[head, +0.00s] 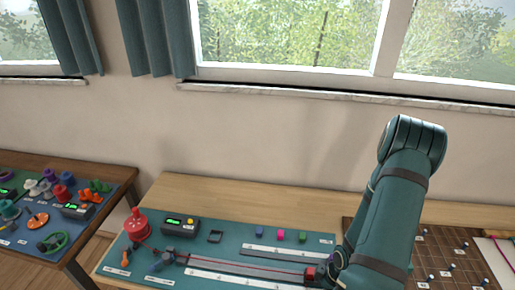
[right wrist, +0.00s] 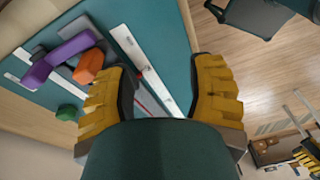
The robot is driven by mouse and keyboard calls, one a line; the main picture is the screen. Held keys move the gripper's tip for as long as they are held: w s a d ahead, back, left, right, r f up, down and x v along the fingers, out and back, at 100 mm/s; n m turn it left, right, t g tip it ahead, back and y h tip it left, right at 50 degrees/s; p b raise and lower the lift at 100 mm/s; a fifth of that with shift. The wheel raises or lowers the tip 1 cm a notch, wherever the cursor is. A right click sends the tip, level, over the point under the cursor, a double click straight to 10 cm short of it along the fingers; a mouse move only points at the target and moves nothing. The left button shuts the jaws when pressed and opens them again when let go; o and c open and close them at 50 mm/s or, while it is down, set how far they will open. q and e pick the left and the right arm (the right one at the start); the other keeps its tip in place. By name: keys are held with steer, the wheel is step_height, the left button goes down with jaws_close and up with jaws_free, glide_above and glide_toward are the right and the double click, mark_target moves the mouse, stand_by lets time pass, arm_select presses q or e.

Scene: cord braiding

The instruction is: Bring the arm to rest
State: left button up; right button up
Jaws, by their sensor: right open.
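My right arm (head: 395,215) comes up and bends down over the right part of the blue-green cord board (head: 215,237); its gripper is not clear in the head view. In the right wrist view my right gripper (right wrist: 163,66) has its yellow ribbed fingers wide apart, with nothing between them but the view of the board beyond. A red cord (head: 245,266) runs along the board from near a red spool (head: 136,226) to a dark red block (head: 317,273) beside my arm. A yellow ribbed piece (right wrist: 308,156), apparently my left gripper, is cut off at the right wrist view's edge.
A timer box (head: 180,226) and small coloured blocks (head: 281,235) stand at the board's back. A brown peg board (head: 440,245) lies right of my arm. A second table (head: 105,180) with spools stands left, across a gap. The wall and window are behind.

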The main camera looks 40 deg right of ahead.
steer(key=w+a, duration=0.1)
steer(key=a, duration=0.1)
steer(key=w+a+m, duration=0.1)
steer(key=w+a, duration=0.1)
steer(key=a, duration=0.1)
steer(key=w+a+f+m+y, duration=0.1)
steer(key=w+a, duration=0.1)
steer(key=shift+w+a, duration=0.2)
steer(key=shift+a, duration=0.15)
steer(key=w+a+f+m+g+y, duration=0.2)
steer(key=a+m, duration=0.5)
steer(key=a, duration=1.6)
arm_select(q)
step_height(320, 180, down, 11)
steer(key=s+b, duration=0.1)
steer(key=b, duration=1)
steer(key=shift+f, duration=0.15)
arm_select(e)
steer(key=w+a+f+n+t, duration=0.1)
steer(key=w+f+n+t, duration=0.1)
steer(key=w+f, duration=0.3)
steer(key=w, duration=0.3)
steer(key=shift+a+f+t, duration=0.2)
steer(key=shift+a+t, duration=0.2)
steer(key=shift+c, duration=0.8)
arm_select(q)
steer(key=shift+s, duration=0.15)
